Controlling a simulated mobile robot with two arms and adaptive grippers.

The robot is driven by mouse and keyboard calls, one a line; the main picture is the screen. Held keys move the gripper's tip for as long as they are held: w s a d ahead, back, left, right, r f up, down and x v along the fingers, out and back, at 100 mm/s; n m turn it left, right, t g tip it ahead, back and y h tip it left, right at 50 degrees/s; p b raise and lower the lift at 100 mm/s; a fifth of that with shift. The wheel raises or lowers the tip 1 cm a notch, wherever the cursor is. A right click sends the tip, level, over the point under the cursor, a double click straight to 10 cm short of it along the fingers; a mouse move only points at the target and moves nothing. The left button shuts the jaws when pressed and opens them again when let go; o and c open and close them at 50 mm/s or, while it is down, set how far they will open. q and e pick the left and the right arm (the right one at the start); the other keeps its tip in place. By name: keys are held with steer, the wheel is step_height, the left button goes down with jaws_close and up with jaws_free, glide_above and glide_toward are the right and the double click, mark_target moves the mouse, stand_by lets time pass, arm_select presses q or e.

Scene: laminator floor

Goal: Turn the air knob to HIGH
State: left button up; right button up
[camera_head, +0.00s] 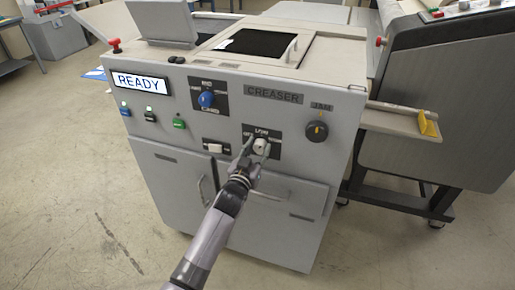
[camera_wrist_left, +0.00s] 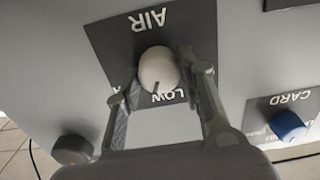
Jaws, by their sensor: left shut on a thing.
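The air knob (camera_head: 261,146) is a pale round knob on a black plate on the front of the grey creaser. In the left wrist view the air knob (camera_wrist_left: 157,68) sits under the word AIR. A dark pointer line on its lower rim faces the bottom of the picture, near the word LOW. My left gripper (camera_head: 256,149) reaches up to the knob from below. In the wrist view the fingers of my left gripper (camera_wrist_left: 158,88) stand on both sides of the knob, shut on it. The HIGH label cannot be made out. My right gripper is out of view.
A blue knob (camera_head: 207,99) is up and left of the air knob, and a black knob (camera_head: 317,131) is to its right. A white switch (camera_head: 216,148) is close on the left. A door handle (camera_head: 266,196) sticks out below. A dark grey machine (camera_head: 440,120) stands at right.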

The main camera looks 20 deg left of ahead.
arm_select(q)
steer(key=m, duration=0.6)
steer(key=shift+d, duration=0.1)
stand_by(0.6)
steer(key=o, duration=1.1)
steer(key=shift+s+f, duration=0.1)
steer(key=shift+s, duration=0.45)
steer(key=s, duration=1.1)
steer(key=shift+a, duration=0.2)
